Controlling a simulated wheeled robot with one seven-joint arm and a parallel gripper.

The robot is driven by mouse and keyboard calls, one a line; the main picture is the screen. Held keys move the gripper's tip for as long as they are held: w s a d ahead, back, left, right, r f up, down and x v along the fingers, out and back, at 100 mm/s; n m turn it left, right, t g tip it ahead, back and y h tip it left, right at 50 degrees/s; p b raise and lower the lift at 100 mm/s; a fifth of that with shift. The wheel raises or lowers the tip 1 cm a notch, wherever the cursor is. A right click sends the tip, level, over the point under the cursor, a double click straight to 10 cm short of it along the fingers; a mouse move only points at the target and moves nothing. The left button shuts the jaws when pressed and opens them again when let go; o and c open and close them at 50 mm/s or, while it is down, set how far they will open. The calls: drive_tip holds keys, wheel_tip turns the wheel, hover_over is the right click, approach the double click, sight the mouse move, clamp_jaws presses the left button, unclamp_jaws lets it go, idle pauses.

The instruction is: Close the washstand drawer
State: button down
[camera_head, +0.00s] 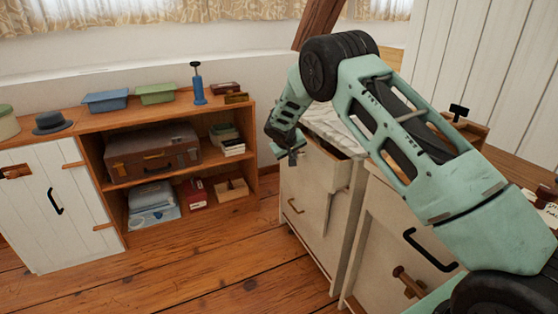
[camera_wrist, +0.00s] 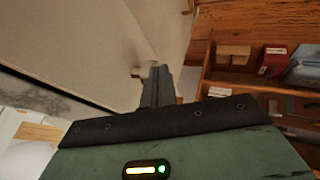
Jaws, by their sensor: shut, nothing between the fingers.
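The washstand (camera_head: 305,205) is a pale cabinet with a marble top, right of centre in the head view. Its top drawer (camera_head: 318,172) stands out from the body, with a dark gap showing behind its front. My gripper (camera_head: 291,157) is shut and empty, low beside the drawer's front at its left. My arm hides part of the washstand top.
A wooden shelf unit (camera_head: 268,165) with a case, boxes and books stands at the left; trays, a hat and a blue pump stand on top. Another pale cabinet (camera_head: 385,240) with a black handle adjoins the washstand at the right. The plank floor (camera_head: 200,265) in front is clear.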

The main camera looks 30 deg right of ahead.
sight(308, 151)
drive_tip(key=shift+d, duration=3.1)
drive_tip(key=shift+a, duration=0.1)
